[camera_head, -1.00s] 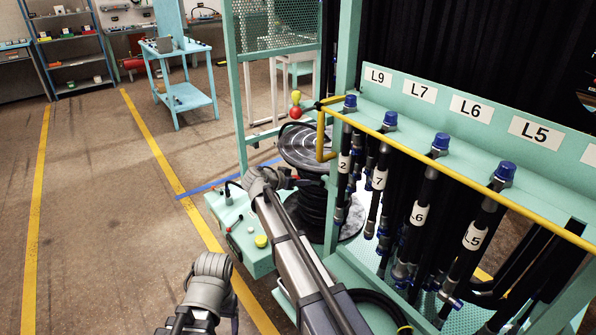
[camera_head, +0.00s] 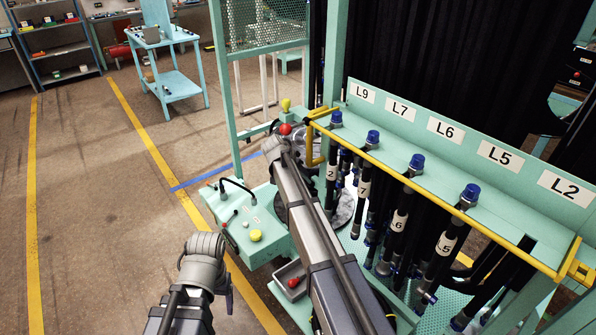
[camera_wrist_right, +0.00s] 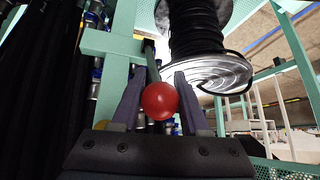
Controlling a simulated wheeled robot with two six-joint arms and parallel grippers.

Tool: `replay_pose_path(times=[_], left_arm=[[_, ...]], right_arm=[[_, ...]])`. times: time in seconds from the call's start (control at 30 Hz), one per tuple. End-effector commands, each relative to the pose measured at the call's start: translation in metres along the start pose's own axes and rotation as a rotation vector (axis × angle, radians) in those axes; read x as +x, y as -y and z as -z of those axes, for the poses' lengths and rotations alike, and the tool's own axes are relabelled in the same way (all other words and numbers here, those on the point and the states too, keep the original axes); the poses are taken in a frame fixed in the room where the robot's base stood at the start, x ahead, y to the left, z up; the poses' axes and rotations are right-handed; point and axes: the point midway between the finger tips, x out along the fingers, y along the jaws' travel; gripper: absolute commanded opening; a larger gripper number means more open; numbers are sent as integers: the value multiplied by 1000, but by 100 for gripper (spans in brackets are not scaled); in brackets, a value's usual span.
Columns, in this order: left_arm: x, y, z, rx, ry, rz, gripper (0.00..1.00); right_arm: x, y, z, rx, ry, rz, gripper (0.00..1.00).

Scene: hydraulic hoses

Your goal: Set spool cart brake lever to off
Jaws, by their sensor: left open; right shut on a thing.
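The brake lever's red ball knob (camera_wrist_right: 159,101) is between the two dark fingers of my right gripper (camera_wrist_right: 158,80) in the wrist view. The gripper is shut on it. In the head view the red knob (camera_head: 285,129) shows just beyond my right wrist, which hides the fingers. The lever's grey bar (camera_wrist_right: 152,64) runs up from the knob. The spool (camera_wrist_right: 203,72) stands beyond it, and is mostly hidden by my right arm in the head view. My left gripper (camera_head: 229,294) is low, left of the cart, open and apart from it; its fingers are largely hidden.
A teal control box (camera_head: 240,222) with a black handle and yellow button lies left of my right arm. The hose rack (camera_head: 440,135) with a yellow rail (camera_head: 440,187) stands close on the right. A knob-topped yellow post (camera_head: 286,105) is behind. The left floor is clear.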

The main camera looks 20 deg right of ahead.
Motion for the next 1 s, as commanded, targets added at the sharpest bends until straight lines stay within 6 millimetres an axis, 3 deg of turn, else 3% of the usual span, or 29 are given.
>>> replay_pose_path(times=[0.4, 0.43, 0.7, 1.0], left_arm=[[0, 0, 0, 0, 0, 0, 73], [0, 0, 0, 0, 0, 0, 73], [0, 0, 0, 0, 0, 0, 73], [-2, 0, 0, 0, 0, 0, 73]], right_arm=[[1, -1, 4, 0, -7, -2, 0], [1, -1, 4, 0, -7, -2, 45], [1, 0, 2, 0, -4, -1, 73], [-2, 0, 2, 0, -3, -1, 73]])
